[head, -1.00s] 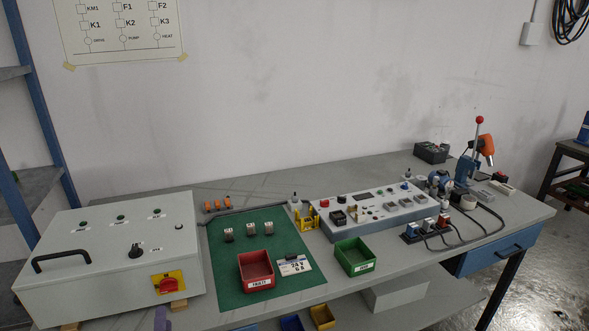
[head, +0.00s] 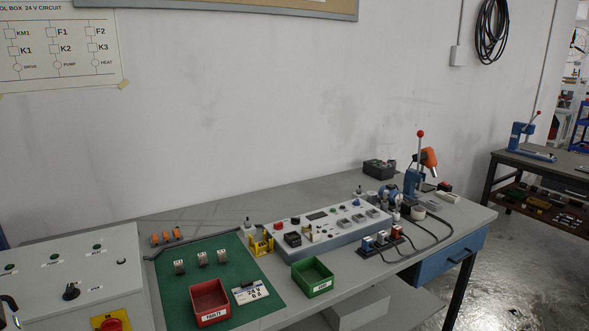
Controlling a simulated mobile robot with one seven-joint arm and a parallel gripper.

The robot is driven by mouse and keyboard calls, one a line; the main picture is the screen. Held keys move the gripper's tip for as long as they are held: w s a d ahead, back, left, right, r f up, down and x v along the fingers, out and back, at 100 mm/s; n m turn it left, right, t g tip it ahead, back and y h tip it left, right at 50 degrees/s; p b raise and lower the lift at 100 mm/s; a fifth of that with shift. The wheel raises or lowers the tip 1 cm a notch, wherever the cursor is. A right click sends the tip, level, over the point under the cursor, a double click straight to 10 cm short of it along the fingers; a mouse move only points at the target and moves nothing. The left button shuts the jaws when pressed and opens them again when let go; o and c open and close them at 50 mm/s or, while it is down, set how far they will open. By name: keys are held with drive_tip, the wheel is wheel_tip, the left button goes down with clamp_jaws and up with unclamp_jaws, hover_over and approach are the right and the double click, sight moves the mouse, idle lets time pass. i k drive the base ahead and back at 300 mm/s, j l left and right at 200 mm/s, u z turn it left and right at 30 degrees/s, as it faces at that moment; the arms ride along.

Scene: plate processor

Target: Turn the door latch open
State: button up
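The grey control box (head: 40,270) lies at the left edge of the bench, its door facing up and cut off by the frame. The door looks shut. My gripper is not in view.
A red main switch on a yellow plate (head: 110,321) is on the box front. Right of it are a green mat (head: 240,298), a red bin (head: 209,302), a green bin (head: 312,277) and a grey test panel (head: 325,226). Clear floor (head: 520,260) lies at right.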

sight(71, 293)
drive_tip(key=u, duration=1.3)
